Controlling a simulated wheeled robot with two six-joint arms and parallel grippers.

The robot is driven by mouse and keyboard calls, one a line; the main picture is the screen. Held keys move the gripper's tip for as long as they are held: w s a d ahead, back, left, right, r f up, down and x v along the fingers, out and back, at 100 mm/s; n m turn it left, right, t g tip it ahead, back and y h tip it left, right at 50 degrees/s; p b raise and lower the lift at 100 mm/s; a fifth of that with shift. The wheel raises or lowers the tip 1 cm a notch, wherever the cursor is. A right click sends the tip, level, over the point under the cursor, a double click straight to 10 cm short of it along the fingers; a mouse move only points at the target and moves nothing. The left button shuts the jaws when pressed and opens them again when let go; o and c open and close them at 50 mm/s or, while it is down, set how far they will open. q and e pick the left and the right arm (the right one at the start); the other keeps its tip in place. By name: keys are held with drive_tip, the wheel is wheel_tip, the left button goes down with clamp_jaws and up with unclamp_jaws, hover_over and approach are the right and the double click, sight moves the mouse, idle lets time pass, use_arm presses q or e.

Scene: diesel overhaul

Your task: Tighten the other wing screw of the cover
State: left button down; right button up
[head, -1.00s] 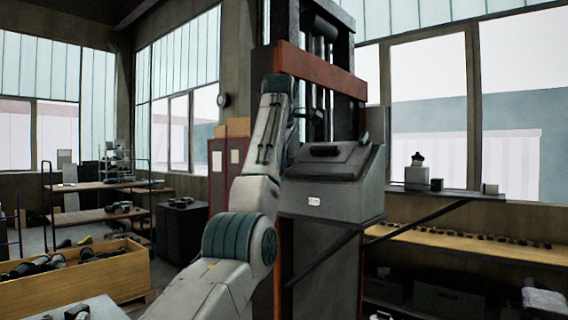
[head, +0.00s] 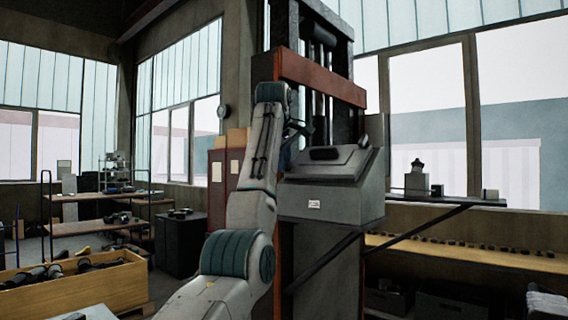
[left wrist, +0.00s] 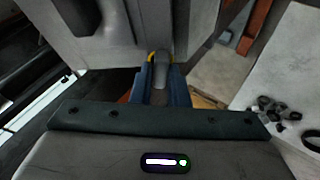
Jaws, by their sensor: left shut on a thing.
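The cover (head: 330,165) is a grey sloped-top housing with a dark handle, mounted on the front of the red and dark press frame. In the left wrist view the cover (left wrist: 120,45) fills the top, with its dark handle at upper left. My left gripper (head: 287,154) is at the cover's left side in the head view, mostly hidden by my own arm. In the left wrist view my left gripper (left wrist: 160,70) has its blue, yellow-tipped fingers shut on a grey wing screw (left wrist: 162,62) at the cover's edge. The other wing screw cannot be made out. My right gripper is not in view.
A press frame (head: 320,80) rises behind the cover. A wall shelf (head: 450,199) with small parts stands to its right, above a long bench (head: 480,253). A wooden crate (head: 80,288) of parts is at lower left. Red lockers (head: 220,180) stand behind my arm.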

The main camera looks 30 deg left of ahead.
use_arm(q)
drive_tip(key=m, duration=0.1)
drive_tip(key=f+m+b, duration=0.1)
drive_tip(key=shift+m+t, duration=0.3)
drive_tip(key=shift+w+r+m+t+h, duration=0.15)
drive_tip(key=shift+m+t+h, duration=0.15)
drive_tip(key=shift+m, duration=0.6)
drive_tip(key=shift+b, duration=0.3)
drive_tip(key=shift+m, duration=0.6)
drive_tip(key=m+t+h+b, duration=0.1)
drive_tip(key=m, duration=0.2)
drive_tip(key=shift+m, duration=0.3)
drive_tip(key=shift+m, duration=0.3)
drive_tip(key=m+h, duration=0.2)
drive_tip(key=m, duration=0.2)
drive_tip(key=shift+t, duration=0.4)
drive_tip(key=shift+r+m+p, duration=0.1)
drive_tip(key=shift+m+p, duration=0.2)
drive_tip(key=shift+m, duration=0.1)
